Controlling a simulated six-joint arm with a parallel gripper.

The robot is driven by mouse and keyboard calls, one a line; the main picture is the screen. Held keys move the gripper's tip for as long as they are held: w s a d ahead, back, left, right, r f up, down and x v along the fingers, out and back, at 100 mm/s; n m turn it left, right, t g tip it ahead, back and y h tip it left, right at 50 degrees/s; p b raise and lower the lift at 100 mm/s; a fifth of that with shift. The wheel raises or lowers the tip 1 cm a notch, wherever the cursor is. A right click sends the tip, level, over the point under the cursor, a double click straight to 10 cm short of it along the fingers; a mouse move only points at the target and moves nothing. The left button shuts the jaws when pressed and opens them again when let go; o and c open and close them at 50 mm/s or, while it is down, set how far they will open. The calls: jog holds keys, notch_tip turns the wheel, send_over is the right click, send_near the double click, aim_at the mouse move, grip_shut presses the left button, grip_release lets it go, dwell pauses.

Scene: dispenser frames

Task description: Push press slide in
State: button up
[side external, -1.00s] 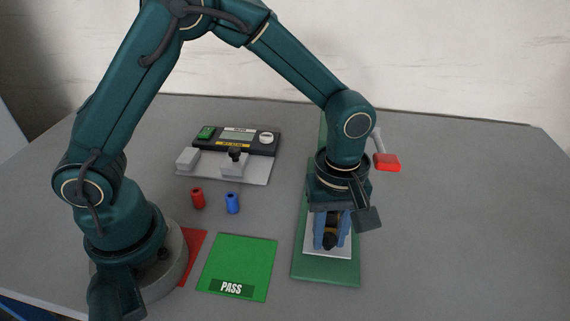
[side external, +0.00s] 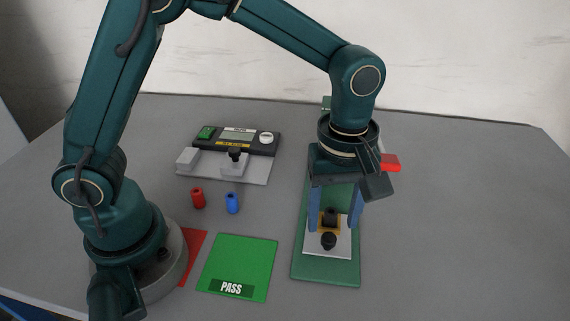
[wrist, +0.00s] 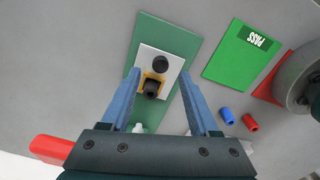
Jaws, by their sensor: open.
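The press stands on a green base (side external: 345,271) right of centre in the side view. A pale slide plate (side external: 314,245) lies on it, with a black knob (side external: 328,241) at its near end. Behind the knob is a yellow block with a dark cylinder (side external: 330,217) in it. The wrist view shows the knob (wrist: 160,63) and the cylinder (wrist: 151,87) too. My gripper (side external: 335,226) is open, its blue fingers on either side of the yellow block. In the wrist view the gripper (wrist: 160,82) shows nothing held. The arm hides the press's upper part; its red handle (side external: 390,162) shows at the right.
A tester with a display (side external: 237,136) stands back left. A red cylinder (side external: 198,198) and a blue cylinder (side external: 232,203) stand on the table. A green PASS mat (side external: 240,262) lies left of the press, with a red mat (side external: 194,252) beside it. The table's right side is clear.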

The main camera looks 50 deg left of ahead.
aim_at(328, 239)
jog(key=shift+r, duration=0.15)
jog(key=shift+w+a, duration=0.1)
jog(key=shift+a, duration=0.25)
jog(key=shift+a+f+m+t+y, duration=0.3)
jog(key=shift+a+f+t+y, duration=0.1)
jog(key=shift+y, duration=0.2)
jog(key=shift+s+m+t+y, duration=0.3)
jog(key=shift+m+t, duration=0.1)
jog(key=shift+m, duration=0.3)
jog(key=shift+s+d+m+t, duration=0.2)
jog(key=shift+m+t, duration=0.3)
jog(key=shift+m, duration=0.3)
jog(key=shift+s+d+r+m+t+y, duration=0.15)
jog(key=shift+s+d+m+t, duration=0.2)
jog(key=shift+m, duration=0.2)
jog(key=shift+s+d+m+t+y, duration=0.15)
jog(key=shift+s+d+m+t, duration=0.1)
jog(key=shift+d+m, duration=0.25)
jog(key=shift+s+d, duration=0.1)
jog(key=shift+d, duration=0.1)
jog(key=shift+x, duration=2.5)
jog(key=shift+d, duration=0.1)
